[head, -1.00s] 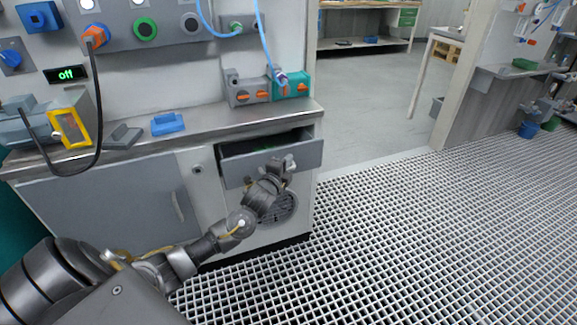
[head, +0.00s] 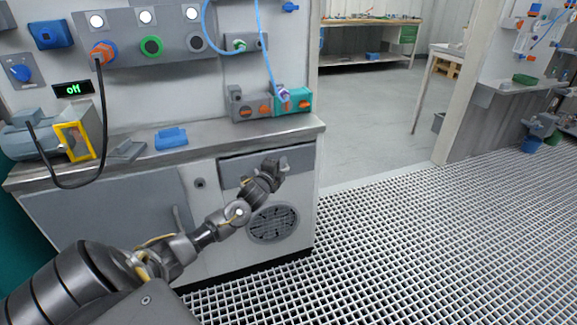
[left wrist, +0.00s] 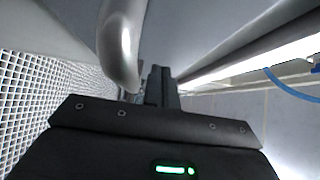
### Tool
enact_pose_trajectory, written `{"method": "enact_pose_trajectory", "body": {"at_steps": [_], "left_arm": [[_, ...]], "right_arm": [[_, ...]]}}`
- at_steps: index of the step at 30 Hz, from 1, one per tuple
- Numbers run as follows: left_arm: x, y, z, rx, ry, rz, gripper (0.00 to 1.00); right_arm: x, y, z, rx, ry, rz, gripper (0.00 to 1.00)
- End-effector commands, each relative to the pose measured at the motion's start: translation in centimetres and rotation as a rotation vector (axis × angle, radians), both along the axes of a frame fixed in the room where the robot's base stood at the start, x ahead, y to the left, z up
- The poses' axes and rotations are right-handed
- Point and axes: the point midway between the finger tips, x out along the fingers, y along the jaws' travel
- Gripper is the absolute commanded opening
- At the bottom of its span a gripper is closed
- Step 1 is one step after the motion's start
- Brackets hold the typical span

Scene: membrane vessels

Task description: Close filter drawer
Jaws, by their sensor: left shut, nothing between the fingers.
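The filter drawer (head: 300,160) is the grey front under the right end of the worktop. In the head view it sits flush, or nearly flush, with the cabinet; no open gap shows above it. My left gripper (head: 279,168) is at the drawer front, shut and empty; whether it touches the front I cannot tell. In the left wrist view the shut fingers (left wrist: 161,84) point ahead, close beside a rounded grey bar (left wrist: 123,45), which looks like a handle. My right gripper is not in view.
The worktop (head: 200,143) above holds a blue block (head: 171,139), a motor-like unit (head: 45,135) and orange-knobbed valves (head: 255,105). A cabinet door with a handle (head: 178,222) is at left, a round vent (head: 273,223) below. The grated floor at right is free.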

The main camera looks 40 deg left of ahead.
Motion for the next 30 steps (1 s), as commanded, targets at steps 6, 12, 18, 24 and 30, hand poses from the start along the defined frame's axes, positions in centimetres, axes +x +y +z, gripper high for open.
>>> {"method": "enact_pose_trajectory", "body": {"at_steps": [6, 12, 18, 24, 30], "left_arm": [[-0.2, 0.8, 0.5, 0.002, -0.005, 0.024, 0.00], [-0.7, -1.4, 0.6, 0.001, -0.001, 0.011, 0.00], [-2.7, -4.4, 0.2, 0.002, 0.004, -0.005, 0.00], [-6.9, -5.9, 0.1, 0.001, 0.002, -0.013, 0.00], [-9.6, -6.7, 0.1, 0.002, 0.001, -0.013, 0.00]], "right_arm": [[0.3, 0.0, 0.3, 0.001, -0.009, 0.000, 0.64], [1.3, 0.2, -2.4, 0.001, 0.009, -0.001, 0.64], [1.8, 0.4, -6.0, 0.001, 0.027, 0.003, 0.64], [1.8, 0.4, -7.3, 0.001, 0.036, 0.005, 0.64], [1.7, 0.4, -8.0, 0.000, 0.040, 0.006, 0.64]]}}
